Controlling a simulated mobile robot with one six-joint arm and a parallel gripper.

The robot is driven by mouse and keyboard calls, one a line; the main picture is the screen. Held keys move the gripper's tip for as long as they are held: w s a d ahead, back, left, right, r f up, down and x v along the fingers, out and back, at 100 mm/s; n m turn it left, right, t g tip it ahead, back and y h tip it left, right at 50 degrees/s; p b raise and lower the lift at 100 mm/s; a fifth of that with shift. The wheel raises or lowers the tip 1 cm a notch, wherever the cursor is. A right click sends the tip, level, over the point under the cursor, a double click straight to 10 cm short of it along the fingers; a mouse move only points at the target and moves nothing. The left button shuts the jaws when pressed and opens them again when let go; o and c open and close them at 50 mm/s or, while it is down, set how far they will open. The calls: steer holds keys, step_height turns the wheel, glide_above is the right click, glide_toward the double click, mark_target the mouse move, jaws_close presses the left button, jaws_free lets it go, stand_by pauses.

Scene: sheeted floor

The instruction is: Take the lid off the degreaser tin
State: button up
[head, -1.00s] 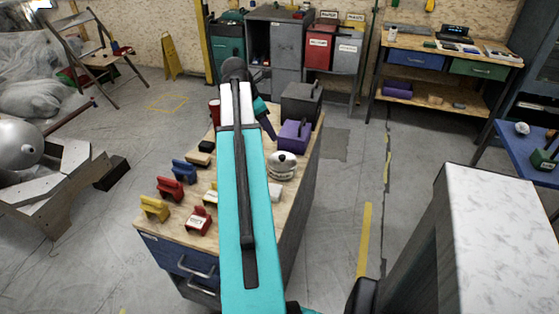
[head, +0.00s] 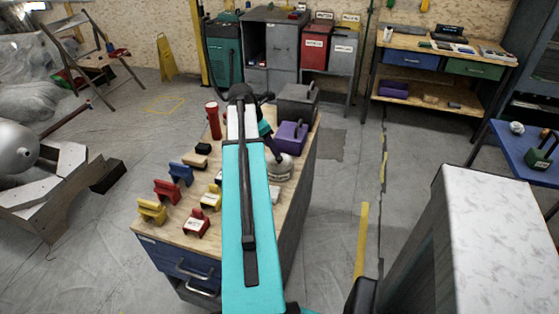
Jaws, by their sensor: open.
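A round, pale metal tin (head: 281,174) with a label stands at the right side of the wooden-topped cabinet. It may be the degreaser tin; its label is too small to read. My gripper (head: 279,158) is dark, small and partly hidden behind my own arm. It points down at the top of this tin, over the lid's knob. It is open. I cannot tell whether its fingers touch the lid, since the knob is covered from this view.
A purple box (head: 291,136) and a grey box (head: 297,101) with handles stand just behind the tin. A red cylinder (head: 213,120) and several coloured blocks stand left of my arm on the cabinet top (head: 165,221). A marble-topped block (head: 500,230) is at right.

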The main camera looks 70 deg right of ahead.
mark_target(279, 158)
steer(key=shift+f, duration=0.25)
steer(key=shift+s, duration=0.1)
steer(key=shift+s+p+x, duration=0.1)
steer(key=shift+p+x, duration=0.15)
steer(key=shift+x, duration=1.05)
steer(key=shift+s+p+x, duration=0.15)
steer(key=shift+p+x, duration=0.1)
steer(key=shift+x, duration=1.05)
steer(key=shift+c, duration=0.6)
jaws_close()
